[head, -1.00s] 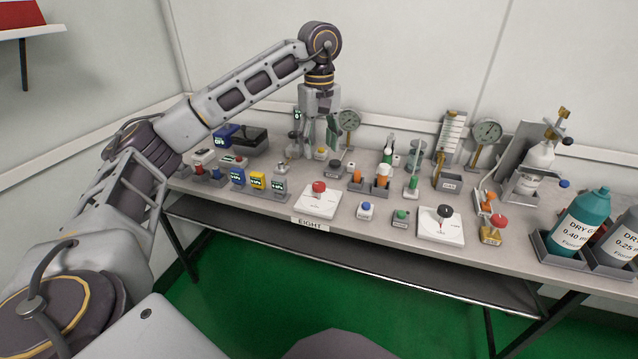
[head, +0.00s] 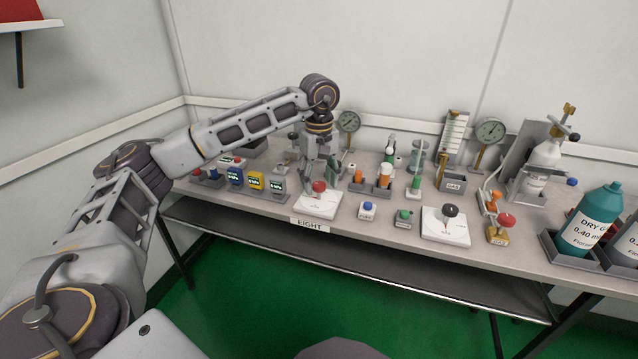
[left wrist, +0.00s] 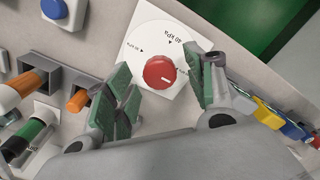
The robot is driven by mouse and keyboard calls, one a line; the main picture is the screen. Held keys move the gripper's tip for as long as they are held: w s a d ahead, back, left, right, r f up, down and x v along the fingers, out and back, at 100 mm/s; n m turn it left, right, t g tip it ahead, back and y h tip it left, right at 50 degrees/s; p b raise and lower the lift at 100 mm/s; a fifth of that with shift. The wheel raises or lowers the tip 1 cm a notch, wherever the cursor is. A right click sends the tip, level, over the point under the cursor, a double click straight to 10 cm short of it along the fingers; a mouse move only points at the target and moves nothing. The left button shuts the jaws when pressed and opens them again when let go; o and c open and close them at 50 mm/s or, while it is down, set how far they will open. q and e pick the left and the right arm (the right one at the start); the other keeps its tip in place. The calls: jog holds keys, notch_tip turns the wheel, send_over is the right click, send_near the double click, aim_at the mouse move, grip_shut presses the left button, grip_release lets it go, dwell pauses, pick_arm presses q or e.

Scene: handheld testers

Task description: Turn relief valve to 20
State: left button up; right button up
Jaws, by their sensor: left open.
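The relief valve is a red knob (head: 319,186) on a white dial plate (head: 316,205), behind the EIGHT label at the table's front. In the left wrist view the red knob (left wrist: 157,70) sits on the plate (left wrist: 150,40), which carries a "40 kPa" mark and another mark that is hard to read. A short white line shows on the knob. My left gripper (head: 319,172) is open and points down just behind and above the knob. In the left wrist view its green-padded fingers (left wrist: 165,84) stand on either side of the knob, apart from it. My right gripper is not in view.
A second white plate with a black knob (head: 450,210) stands to the right. Blue (head: 367,206) and green (head: 404,213) buttons lie between. Orange-capped vials (head: 384,171) stand behind. Small coloured testers (head: 235,176) are to the left. A teal bottle (head: 592,220) stands at the right.

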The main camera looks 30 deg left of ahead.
pick_arm(q)
jog(key=shift+f, duration=0.15)
jog(key=c, duration=1.1)
jog(key=shift+o, duration=0.2)
